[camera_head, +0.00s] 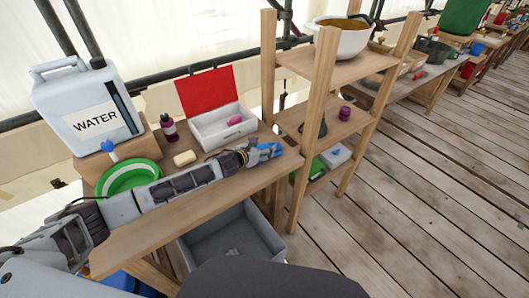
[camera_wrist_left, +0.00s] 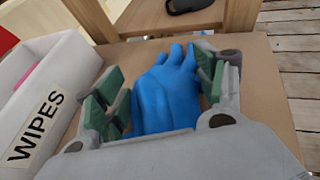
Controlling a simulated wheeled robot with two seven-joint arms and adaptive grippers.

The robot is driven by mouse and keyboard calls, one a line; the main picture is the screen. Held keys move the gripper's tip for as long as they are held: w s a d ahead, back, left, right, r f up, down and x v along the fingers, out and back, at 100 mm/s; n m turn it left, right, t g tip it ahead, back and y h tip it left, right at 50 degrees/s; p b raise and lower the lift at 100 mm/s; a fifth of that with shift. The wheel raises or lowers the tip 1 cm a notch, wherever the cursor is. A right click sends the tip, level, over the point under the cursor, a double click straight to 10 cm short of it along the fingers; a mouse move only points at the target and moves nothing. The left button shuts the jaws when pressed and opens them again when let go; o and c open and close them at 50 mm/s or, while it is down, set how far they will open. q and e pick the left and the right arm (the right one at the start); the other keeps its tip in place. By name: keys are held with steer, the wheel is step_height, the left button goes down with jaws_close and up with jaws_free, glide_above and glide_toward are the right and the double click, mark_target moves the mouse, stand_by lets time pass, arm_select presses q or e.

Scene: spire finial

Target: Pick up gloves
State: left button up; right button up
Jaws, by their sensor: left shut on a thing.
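The blue gloves (camera_head: 268,151) are at the right end of the wooden table, to the right of the white wipes box. In the left wrist view the gloves (camera_wrist_left: 165,92) lie between the green-padded fingers, with the glove fingers pointing away. My left gripper (camera_wrist_left: 160,90) is shut on the gloves. In the head view my left gripper (camera_head: 255,152) is low over the tabletop, and I cannot tell whether the gloves still touch it. My right gripper is not in view.
The white wipes box (camera_head: 212,130) has its red lid open. A soap bar (camera_head: 184,158), a dark bottle (camera_head: 169,129), a green bowl (camera_head: 128,176) and a water canister (camera_head: 85,105) are to the left. A wooden shelf (camera_head: 315,110) stands right; a grey bin (camera_head: 230,243) is below.

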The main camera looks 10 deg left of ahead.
mark_target(263, 146)
arm_select(q)
steer(key=shift+r, duration=0.1)
stand_by(0.3)
steer(key=shift+r, duration=0.8)
step_height(263, 146, up, 6)
steer(key=shift+r+p, duration=0.1)
steer(key=shift+p, duration=0.45)
steer(key=shift+r, duration=1)
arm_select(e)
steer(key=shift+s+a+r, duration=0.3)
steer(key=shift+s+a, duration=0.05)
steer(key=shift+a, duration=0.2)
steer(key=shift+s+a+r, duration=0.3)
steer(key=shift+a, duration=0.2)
